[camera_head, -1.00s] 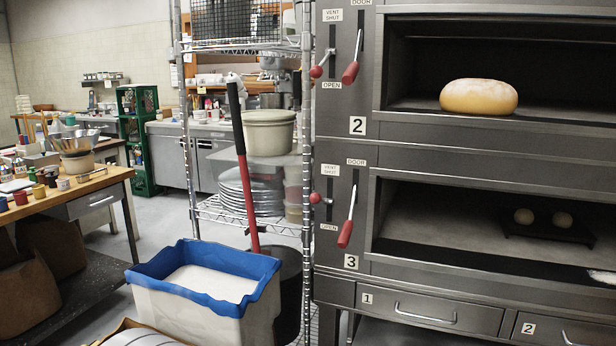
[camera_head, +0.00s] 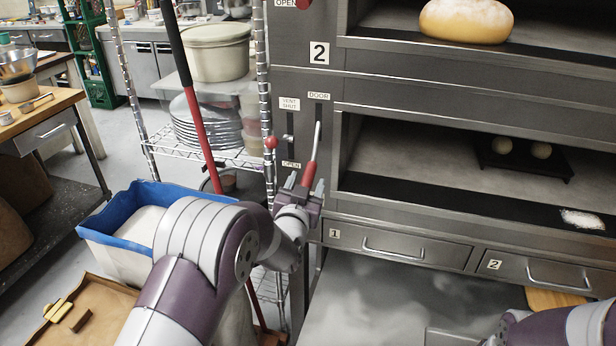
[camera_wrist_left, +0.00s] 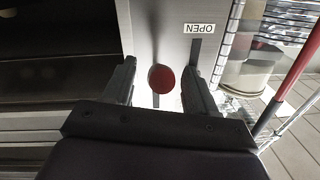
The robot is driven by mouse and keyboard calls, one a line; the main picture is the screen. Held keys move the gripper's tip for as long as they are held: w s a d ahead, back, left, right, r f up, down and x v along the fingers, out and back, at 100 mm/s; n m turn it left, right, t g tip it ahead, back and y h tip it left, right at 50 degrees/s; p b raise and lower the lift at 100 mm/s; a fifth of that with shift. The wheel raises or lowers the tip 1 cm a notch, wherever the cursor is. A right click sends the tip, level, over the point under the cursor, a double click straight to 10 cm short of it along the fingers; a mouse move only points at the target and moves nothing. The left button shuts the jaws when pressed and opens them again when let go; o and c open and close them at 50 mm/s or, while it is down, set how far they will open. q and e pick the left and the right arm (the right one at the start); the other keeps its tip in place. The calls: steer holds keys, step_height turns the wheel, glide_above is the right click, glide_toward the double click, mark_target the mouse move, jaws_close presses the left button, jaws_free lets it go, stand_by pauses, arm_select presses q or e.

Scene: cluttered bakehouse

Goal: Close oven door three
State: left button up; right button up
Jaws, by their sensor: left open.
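Oven door three's lever has a red handle (camera_head: 309,174) below the DOOR label, and it points down. My left gripper (camera_head: 303,188) is open at the handle's lower end. In the left wrist view the round red handle end (camera_wrist_left: 161,79) sits between the two spread fingers (camera_wrist_left: 160,85); I cannot tell whether they touch it. The oven three chamber (camera_head: 420,165) stands open, with two pale dough balls (camera_head: 520,148) on a dark tray inside. The number 3 plate is hidden behind my gripper. My right arm shows at the lower right, but its gripper does not.
The vent lever's red knob (camera_head: 271,142) is close left of the door lever. A wire rack (camera_head: 265,90), a red-and-black pole (camera_head: 190,90) and a blue-lined bin (camera_head: 105,215) crowd the left. Drawer one (camera_head: 395,245) lies below the oven. Above, a loaf (camera_head: 465,18) sits in oven two.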

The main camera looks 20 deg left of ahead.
arm_select(q)
steer(key=shift+w+r, duration=0.3)
steer(key=shift+w, duration=0.35)
steer(key=shift+w+f, duration=0.2)
steer(key=shift+w, duration=0.15)
steer(key=shift+r, duration=0.1)
jaws_close()
steer(key=s+r+g+p, duration=0.2)
steer(key=r+g+p, duration=0.2)
steer(key=r+p, duration=0.4)
steer(key=s+r+g+p, duration=0.3)
steer(key=r+p, duration=0.6)
steer(key=p, duration=1.4)
steer(key=shift+a+r+m+g, duration=0.15)
steer(key=shift+r+m+g, duration=0.15)
steer(key=shift+g, duration=0.4)
jaws_free()
steer(key=shift+f, duration=0.15)
